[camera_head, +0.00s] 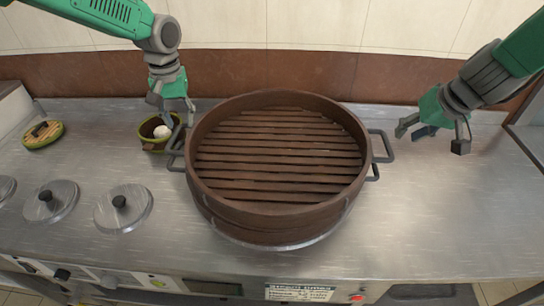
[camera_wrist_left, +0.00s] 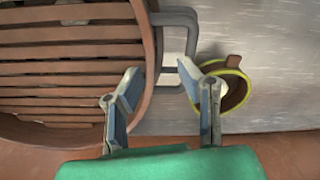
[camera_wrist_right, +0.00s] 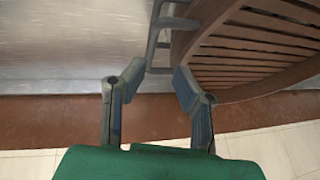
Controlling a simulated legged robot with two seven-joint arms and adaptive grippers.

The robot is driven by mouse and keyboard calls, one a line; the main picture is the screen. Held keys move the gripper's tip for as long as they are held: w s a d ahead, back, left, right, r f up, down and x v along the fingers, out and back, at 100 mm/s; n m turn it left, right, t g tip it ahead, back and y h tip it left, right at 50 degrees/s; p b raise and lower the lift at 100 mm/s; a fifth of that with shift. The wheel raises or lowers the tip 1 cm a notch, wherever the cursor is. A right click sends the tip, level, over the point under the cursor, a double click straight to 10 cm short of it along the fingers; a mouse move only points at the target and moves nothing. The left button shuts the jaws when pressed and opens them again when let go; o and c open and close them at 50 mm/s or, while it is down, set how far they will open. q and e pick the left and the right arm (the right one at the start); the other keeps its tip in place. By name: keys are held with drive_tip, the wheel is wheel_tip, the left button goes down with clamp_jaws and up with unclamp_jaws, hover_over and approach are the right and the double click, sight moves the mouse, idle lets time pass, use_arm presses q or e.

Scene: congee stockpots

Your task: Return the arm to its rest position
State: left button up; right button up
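My left gripper (camera_head: 174,108) is open and sits above the small brown pot (camera_head: 152,144) and the left handle of the steamer. In the left wrist view its fingertips (camera_wrist_left: 160,72) are apart, with the handle (camera_wrist_left: 172,18) beyond them and nothing gripped. My right gripper (camera_head: 432,136) is open and empty, over the counter to the right of the steamer. The right wrist view shows its fingers (camera_wrist_right: 159,70) apart near the steamer's rim and handle (camera_wrist_right: 155,40).
A large round brown steamer (camera_head: 235,230) with a slatted floor stands mid-counter, empty. The small pot holds a white round item (camera_head: 162,132). A green-rimmed lid (camera_head: 43,134) and several metal lids (camera_head: 124,209) lie at left. The steel counter (camera_head: 450,220) is clear at right.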

drive_tip(key=shift+v, duration=0.8)
drive_tip(key=shift+d, duration=0.1)
